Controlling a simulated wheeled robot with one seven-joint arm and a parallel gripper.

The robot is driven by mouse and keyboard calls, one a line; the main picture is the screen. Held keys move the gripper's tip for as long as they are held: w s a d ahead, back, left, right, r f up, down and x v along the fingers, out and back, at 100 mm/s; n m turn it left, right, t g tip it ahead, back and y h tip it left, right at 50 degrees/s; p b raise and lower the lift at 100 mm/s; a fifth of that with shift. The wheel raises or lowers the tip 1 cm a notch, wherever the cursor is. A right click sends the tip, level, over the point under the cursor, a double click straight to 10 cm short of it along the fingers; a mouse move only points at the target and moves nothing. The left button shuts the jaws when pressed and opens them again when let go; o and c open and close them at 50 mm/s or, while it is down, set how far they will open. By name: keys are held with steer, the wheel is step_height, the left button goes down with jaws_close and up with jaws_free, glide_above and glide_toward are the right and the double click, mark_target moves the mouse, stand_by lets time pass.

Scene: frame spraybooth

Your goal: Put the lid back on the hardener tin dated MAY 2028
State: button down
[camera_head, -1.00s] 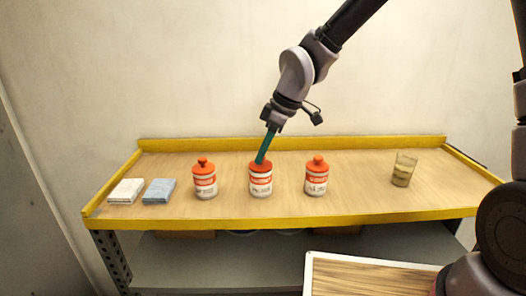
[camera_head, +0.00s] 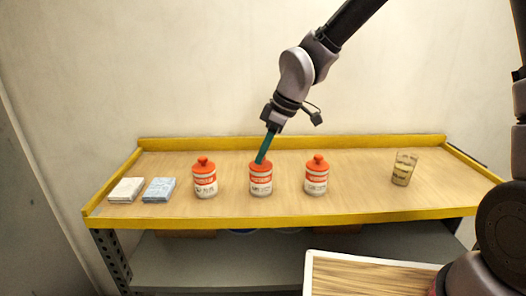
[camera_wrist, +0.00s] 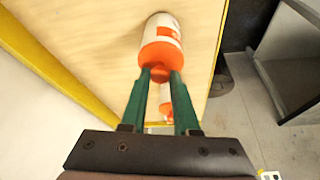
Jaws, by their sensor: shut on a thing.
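Three white-and-orange tins stand in a row on the bench: a left tin (camera_head: 205,188), a middle tin (camera_head: 261,186) and a right tin (camera_head: 316,186). Each has an orange top; the left and right ones show lids with round knobs. The dates on the labels are too small to read. My gripper (camera_head: 260,161) comes down at a tilt onto the middle tin. In the wrist view its green fingers (camera_wrist: 159,76) are shut on the knob of an orange lid (camera_wrist: 160,53). The lid sits at the top of the tin (camera_wrist: 163,27), with no gap visible; whether it is fully seated I cannot tell.
The wooden bench (camera_head: 350,205) has a raised yellow rim at the back and sides. A white folded cloth (camera_head: 126,190) and a blue one (camera_head: 159,190) lie at the left. A glass cup (camera_head: 404,169) stands at the right. The bench between the right tin and cup is clear.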

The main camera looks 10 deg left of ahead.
steer(key=shift+c, duration=0.5)
jaws_free()
steer(key=shift+r, duration=0.15)
steer(key=shift+r, duration=3.4)
jaws_close()
